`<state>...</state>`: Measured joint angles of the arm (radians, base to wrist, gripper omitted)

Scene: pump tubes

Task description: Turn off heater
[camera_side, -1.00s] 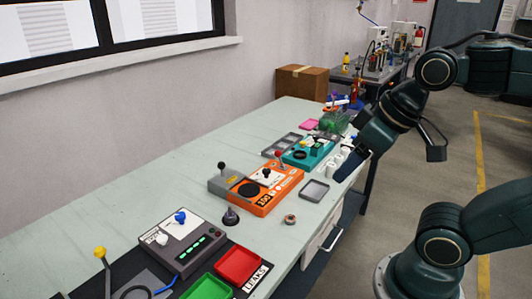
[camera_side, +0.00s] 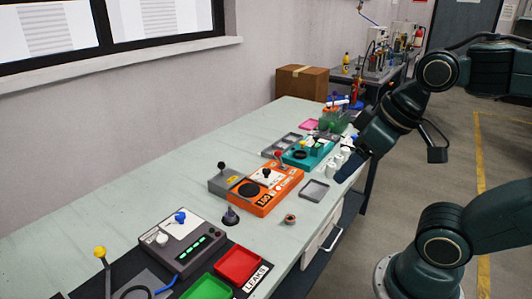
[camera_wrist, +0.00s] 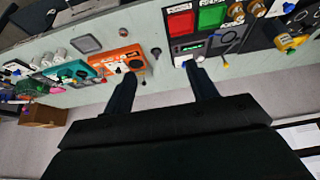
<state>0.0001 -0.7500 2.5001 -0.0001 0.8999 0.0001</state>
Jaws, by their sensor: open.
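An orange box (camera_side: 270,195) with a round black plate, a label reading about 150 and a white panel with a black knob (camera_side: 266,173) sits mid-bench; it looks like the heater. A red-tipped lever (camera_side: 279,156) stands at its back edge. A black-tipped lever (camera_side: 221,168) stands on the grey part at its left. My gripper (camera_side: 345,172) is at the bench's right edge, apart from the box. In the wrist view my open, empty gripper (camera_wrist: 160,72) has the orange box (camera_wrist: 118,60) just beyond its left finger. The switch setting is too small to tell.
A teal device (camera_side: 300,157), white cups (camera_side: 338,160) and a grey tray (camera_side: 314,190) are nearby. A dark control box (camera_side: 185,240) and red and green trays (camera_side: 238,265) stand at the front. A cardboard box (camera_side: 302,82) is at the back.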

